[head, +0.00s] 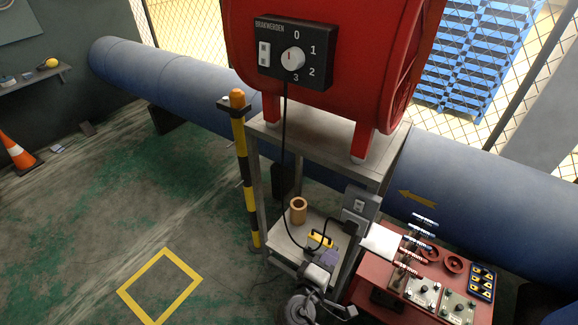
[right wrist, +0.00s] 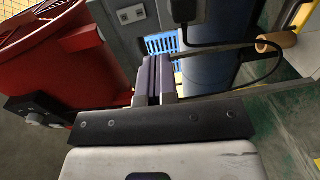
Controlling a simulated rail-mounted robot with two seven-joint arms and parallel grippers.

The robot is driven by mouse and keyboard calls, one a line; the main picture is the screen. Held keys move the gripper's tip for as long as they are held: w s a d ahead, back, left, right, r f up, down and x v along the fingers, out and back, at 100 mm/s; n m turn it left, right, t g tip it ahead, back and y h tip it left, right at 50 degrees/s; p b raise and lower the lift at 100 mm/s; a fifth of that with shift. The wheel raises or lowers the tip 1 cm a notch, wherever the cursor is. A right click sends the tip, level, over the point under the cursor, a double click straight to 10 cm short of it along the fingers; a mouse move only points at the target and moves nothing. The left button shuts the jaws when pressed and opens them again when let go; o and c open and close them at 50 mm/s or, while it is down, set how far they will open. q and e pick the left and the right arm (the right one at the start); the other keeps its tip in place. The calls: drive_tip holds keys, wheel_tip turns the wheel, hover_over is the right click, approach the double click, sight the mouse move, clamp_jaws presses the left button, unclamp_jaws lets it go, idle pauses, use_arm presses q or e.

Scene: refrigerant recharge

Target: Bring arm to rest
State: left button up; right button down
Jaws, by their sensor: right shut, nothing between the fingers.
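My right gripper (head: 328,257) is low in the middle of the head view, over the lower shelf of the metal stand. Its purple-grey fingers also show in the right wrist view (right wrist: 155,78), pressed together with nothing between them. A grey switch box (head: 360,204) is on the stand just beyond the gripper. It also shows near the fingertips in the right wrist view (right wrist: 130,15). A yellow-and-black item (head: 320,240) lies on the shelf close to the fingers; the gripper partly crowds it. My left gripper is not in view.
A red machine (head: 345,60) with a dial panel (head: 294,55) stands on the metal stand (head: 385,155). A black cable (head: 284,140) hangs from the panel. A tan cylinder (head: 298,211) is on the lower shelf. A red bench (head: 365,292) is at right, a striped post (head: 243,170) at left.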

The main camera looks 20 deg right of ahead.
drive_tip(key=s+a+f+m+g+y, duration=0.2)
drive_tip(key=s+a+m+y, duration=0.35)
drive_tip(key=y, duration=0.75)
drive_tip(key=s+d+f+g, duration=0.1)
drive_tip(key=s+f, duration=0.2)
drive_tip(key=s, duration=0.4)
drive_tip(key=s+d+f+g+y, duration=0.1)
drive_tip(key=s+d+f+g, duration=0.15)
drive_tip(key=s, duration=0.35)
drive_tip(key=s+d+f+g, duration=0.1)
drive_tip(key=s+f, duration=0.2)
drive_tip(key=s, duration=0.4)
wheel_tip(320, 180, up, 34)
drive_tip(key=p, duration=3.4)
drive_tip(key=shift+w+a+r, duration=0.15)
drive_tip(key=shift+w+a, duration=0.1)
drive_tip(key=shift+n, duration=0.25)
